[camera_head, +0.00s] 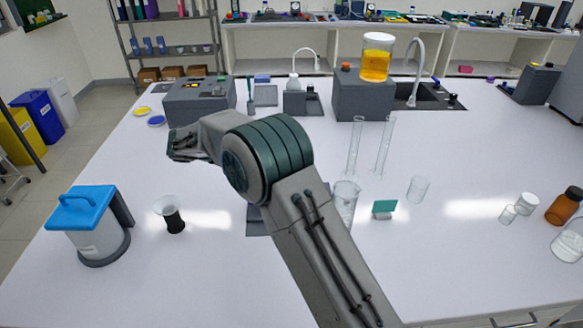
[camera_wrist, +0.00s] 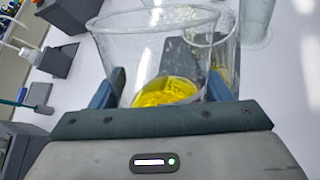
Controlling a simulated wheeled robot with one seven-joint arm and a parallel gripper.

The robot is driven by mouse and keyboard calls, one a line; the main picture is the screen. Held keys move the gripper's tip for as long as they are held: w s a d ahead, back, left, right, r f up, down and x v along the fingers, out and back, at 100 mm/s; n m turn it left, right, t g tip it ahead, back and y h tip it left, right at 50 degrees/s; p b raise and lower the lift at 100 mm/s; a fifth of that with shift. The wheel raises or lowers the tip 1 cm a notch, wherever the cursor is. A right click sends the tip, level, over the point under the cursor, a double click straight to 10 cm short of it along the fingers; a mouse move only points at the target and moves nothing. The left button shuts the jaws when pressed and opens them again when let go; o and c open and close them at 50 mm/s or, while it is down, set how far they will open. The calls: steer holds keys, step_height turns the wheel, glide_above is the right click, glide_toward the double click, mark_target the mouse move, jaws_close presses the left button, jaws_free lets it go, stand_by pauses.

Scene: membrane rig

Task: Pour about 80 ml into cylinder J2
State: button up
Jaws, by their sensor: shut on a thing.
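My gripper (camera_wrist: 162,88) is shut on a clear beaker (camera_wrist: 125,45) in the wrist view, with a blue-grey finger on each side. Yellow liquid (camera_wrist: 168,92) lies in the bottom of the beaker. Two tall clear graduated cylinders stand side by side on the table, a left one (camera_head: 354,148) and a right one (camera_head: 384,146). They look empty, and I cannot read which is J2.
A jar of yellow liquid (camera_head: 376,60) stands on a grey block (camera_head: 362,98). A blue-lidded container (camera_head: 92,225) stands at left.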

steer(key=shift+w+a+r+n+h+p, duration=0.1)
steer(key=shift+a+r+n+h+p, duration=0.25)
steer(key=shift+h+p, duration=0.3)
steer(key=shift+w+a+f+h+b, duration=0.1)
steer(key=shift+a+h+b, duration=0.2)
steer(key=shift+h, duration=0.05)
steer(key=shift+a+f+n+h, duration=0.3)
steer(key=shift+f+n+h, duration=0.1)
steer(key=shift+n+h, duration=0.1)
steer(key=shift+w+a+r+n+t+h, duration=0.15)
steer(key=shift+a+n+h, duration=0.15)
steer(key=shift+h, duration=0.2)
steer(key=shift+w+a+r+n+t+h, duration=0.15)
steer(key=shift+a+n+h, duration=0.1)
steer(key=shift+h, duration=0.25)
steer(key=shift+a+f+n+h, duration=0.2)
steer(key=shift+f+n+h, duration=0.15)
steer(key=shift+h, duration=0.35)
stand_by(0.6)
